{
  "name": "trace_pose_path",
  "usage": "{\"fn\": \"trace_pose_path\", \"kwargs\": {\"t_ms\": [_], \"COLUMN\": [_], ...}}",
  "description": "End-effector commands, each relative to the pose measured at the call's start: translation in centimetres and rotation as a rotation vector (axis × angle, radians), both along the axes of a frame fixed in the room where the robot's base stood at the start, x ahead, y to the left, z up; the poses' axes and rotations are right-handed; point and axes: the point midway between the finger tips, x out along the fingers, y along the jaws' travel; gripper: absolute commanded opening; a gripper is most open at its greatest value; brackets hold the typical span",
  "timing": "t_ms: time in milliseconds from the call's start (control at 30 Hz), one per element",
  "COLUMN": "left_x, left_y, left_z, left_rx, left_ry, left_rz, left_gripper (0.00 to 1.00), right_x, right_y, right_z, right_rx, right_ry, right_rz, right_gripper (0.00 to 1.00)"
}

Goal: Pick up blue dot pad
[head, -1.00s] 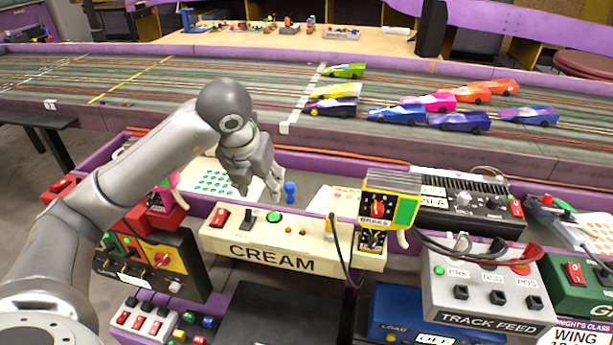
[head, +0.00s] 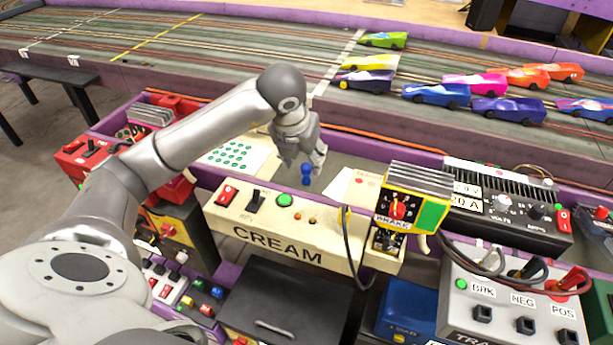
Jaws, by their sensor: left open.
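A small blue knobbed piece (head: 307,174), which looks like the blue dot pad, stands upright on the grey shelf behind the cream control box (head: 300,232). My left gripper (head: 308,162) is open and points down right at the blue piece. Its fingers cover part of the piece, and I cannot tell whether they touch it. A white sheet with green dots (head: 232,154) lies to the left of the gripper. A white sheet with faint red marks (head: 356,186) lies to the right. My right gripper is not in view.
A brake controller (head: 410,205) rises just right of the shelf, with a power supply (head: 500,207) beyond it. Purple rails (head: 400,155) edge the shelf. Several slot cars (head: 437,94) stand on the track behind. Cables hang near the brake controller.

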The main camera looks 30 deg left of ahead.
Motion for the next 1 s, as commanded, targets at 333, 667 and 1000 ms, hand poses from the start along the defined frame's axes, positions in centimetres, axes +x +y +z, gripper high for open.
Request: {"fn": "trace_pose_path", "kwargs": {"t_ms": [333, 667, 1000], "left_x": [1.2, 1.2, 1.2], "left_y": [0.1, 0.1, 0.1], "left_z": [-4.0, -3.9, -3.8], "left_rx": [0.0, 0.0, 0.0], "left_ry": [0.001, 0.001, 0.001], "left_rz": [0.0, 0.0, 0.0], "left_gripper": [0.49, 0.26, 0.0], "right_x": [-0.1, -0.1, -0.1], "right_y": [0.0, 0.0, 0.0], "right_z": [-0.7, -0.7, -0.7], "right_rx": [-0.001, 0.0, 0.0], "right_ry": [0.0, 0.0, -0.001], "right_rz": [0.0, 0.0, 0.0], "right_gripper": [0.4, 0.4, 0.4]}}
